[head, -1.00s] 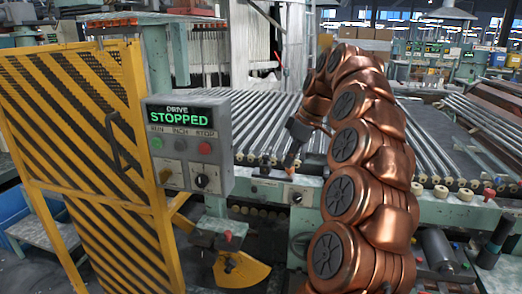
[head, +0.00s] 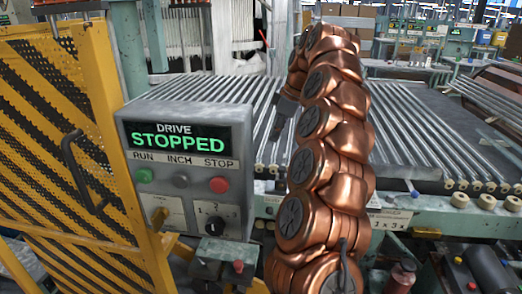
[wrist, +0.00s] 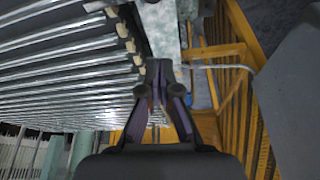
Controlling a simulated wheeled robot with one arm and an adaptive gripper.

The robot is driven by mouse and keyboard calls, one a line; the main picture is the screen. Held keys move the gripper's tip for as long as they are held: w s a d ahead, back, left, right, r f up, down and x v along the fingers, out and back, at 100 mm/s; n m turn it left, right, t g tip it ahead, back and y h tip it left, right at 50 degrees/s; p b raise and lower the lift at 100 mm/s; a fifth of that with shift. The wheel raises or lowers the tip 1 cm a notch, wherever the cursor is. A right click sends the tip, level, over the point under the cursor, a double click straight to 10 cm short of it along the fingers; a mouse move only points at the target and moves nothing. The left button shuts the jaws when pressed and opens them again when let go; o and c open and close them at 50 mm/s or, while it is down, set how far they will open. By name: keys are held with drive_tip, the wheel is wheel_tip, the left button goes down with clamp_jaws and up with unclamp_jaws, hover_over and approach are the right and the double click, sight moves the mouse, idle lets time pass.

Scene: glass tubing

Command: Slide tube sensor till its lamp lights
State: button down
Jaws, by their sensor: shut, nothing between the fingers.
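My gripper (wrist: 160,68) points down in the wrist view, its dark fingertips together and empty, beside the ends of the tube rows. In the head view my arm's dark end section shows over the roller bed, but the fingertips are partly hidden and too small to read. Shiny tubes or rollers (wrist: 70,60) lie in parallel rows at the left of the wrist view. I cannot make out the tube sensor or its lamp in either view; my copper arm covers part of the bed and its front rail.
A grey control box (head: 185,195) reads "DRIVE STOPPED" in green and has RUN, INCH and STOP buttons. A yellow striped guard (head: 50,130) stands left of it. The green front rail (head: 440,226) crosses the right side. Several bottles and devices stand low at right.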

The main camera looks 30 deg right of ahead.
sight(283, 170)
drive_tip(key=x, duration=0.3)
drive_tip(key=d+p+x, duration=0.1)
drive_tip(key=x, duration=0.2)
drive_tip(key=s+p+x, duration=0.1)
drive_tip(key=x, duration=0.2)
drive_tip(key=shift+w+d+f, duration=0.1)
drive_tip(key=shift+d+f, duration=0.2)
drive_tip(key=shift+f, duration=0.2)
drive_tip(key=shift+s+d+f, duration=0.2)
drive_tip(key=shift+s+d, duration=0.25)
drive_tip(key=shift+s, duration=0.05)
